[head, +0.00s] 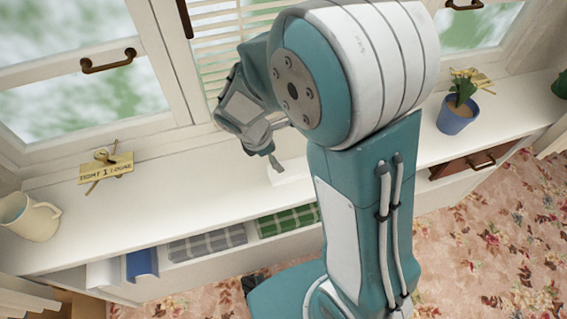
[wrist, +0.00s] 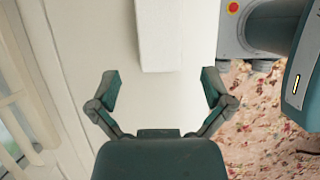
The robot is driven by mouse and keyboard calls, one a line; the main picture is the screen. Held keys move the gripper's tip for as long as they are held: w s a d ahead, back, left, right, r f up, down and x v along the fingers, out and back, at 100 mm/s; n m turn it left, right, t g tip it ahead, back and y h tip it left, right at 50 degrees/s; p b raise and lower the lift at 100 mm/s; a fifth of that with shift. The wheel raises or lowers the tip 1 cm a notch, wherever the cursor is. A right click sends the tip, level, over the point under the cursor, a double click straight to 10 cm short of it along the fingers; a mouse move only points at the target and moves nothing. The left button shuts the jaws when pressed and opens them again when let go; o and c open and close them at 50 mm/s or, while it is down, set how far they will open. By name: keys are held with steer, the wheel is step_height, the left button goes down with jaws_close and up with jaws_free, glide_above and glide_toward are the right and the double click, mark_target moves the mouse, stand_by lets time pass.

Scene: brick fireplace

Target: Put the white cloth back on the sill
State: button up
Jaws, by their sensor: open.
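The white cloth (head: 290,171) looks like a flat folded block lying on the white sill (head: 205,197), partly hidden behind my arm in the head view. In the wrist view the cloth (wrist: 159,38) lies on the pale sill surface (wrist: 105,45), with its near end just ahead of the space between my fingers. My gripper (wrist: 160,85) is open, with its fingers spread wider than the cloth and nothing between them. In the head view my gripper (head: 268,158) is low over the sill beside the cloth's left end; contact with the sill is unclear.
A cream jug (head: 30,218) and a small sign (head: 106,167) stand on the sill at left. A potted plant (head: 457,113) stands at right. Grey (head: 207,243) and green (head: 288,220) checked cloths lie on the shelf below. Window frames rise behind; the sill between sign and cloth is clear.

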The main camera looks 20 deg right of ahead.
steer(key=v, duration=0.2)
steer(key=shift+a+r, duration=0.1)
steer(key=shift+r, duration=0.2)
steer(key=s+d+r+m+t+y, duration=0.2)
steer(key=s+r+m, duration=0.5)
steer(key=r+m, duration=0.1)
steer(key=s+d+r+m+t+y, duration=0.2)
steer(key=s+r+m+t, duration=0.1)
steer(key=s+r+m, duration=0.4)
step_height(320, 180, up, 2)
steer(key=m, duration=0.3)
steer(key=shift+d+t+y, duration=0.3)
steer(key=shift+r, duration=0.15)
